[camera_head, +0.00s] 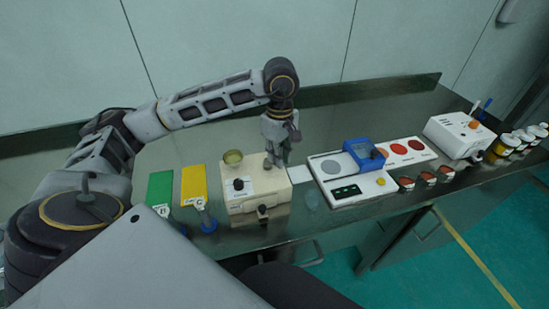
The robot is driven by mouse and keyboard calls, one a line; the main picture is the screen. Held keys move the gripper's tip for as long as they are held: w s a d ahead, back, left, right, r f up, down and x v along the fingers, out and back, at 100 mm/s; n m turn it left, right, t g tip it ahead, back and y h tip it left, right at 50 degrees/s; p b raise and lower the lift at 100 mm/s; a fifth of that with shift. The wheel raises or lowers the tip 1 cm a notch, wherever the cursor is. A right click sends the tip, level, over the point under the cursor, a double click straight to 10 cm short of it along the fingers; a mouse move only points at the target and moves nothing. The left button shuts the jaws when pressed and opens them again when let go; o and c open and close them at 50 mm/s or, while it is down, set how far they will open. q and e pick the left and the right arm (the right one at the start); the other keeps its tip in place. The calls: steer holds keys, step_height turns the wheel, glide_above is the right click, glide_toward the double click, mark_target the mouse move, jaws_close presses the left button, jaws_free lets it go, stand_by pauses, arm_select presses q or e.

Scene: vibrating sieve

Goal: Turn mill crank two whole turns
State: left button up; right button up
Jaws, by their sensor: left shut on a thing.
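The mill (254,197) is a cream box with a small olive hopper cup (233,157) at its back left and a dark knob (238,185) on its top. My left gripper (273,163) points down over the back right of the mill's top. It is shut, apparently on the crank handle, which the fingers hide. I cannot tell the crank arm's angle. A small drawer-like part with a dark knob (262,210) is at the mill's front. My right gripper is out of view.
Green (160,190) and yellow (194,184) panels lie left of the mill. A white panel (330,166) with a blue device (361,153) and several discs is to the right. Small red-topped cups (406,184), a white box (455,136) and several jars stand further right.

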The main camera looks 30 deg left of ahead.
arm_select(q)
steer(key=shift+a, duration=0.1)
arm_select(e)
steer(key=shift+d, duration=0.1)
arm_select(q)
steer(key=shift+s+b, duration=0.45)
steer(key=shift+s, duration=0.55)
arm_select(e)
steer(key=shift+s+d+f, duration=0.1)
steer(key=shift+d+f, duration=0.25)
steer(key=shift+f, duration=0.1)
arm_select(q)
steer(key=shift+s+f, duration=0.1)
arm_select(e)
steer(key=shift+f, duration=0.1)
arm_select(q)
steer(key=shift+s+a+f+b, duration=0.1)
steer(key=shift+s+a+b, duration=0.4)
steer(key=shift+s+b, duration=0.15)
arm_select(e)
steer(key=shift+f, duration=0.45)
arm_select(q)
steer(key=shift+a, duration=0.1)
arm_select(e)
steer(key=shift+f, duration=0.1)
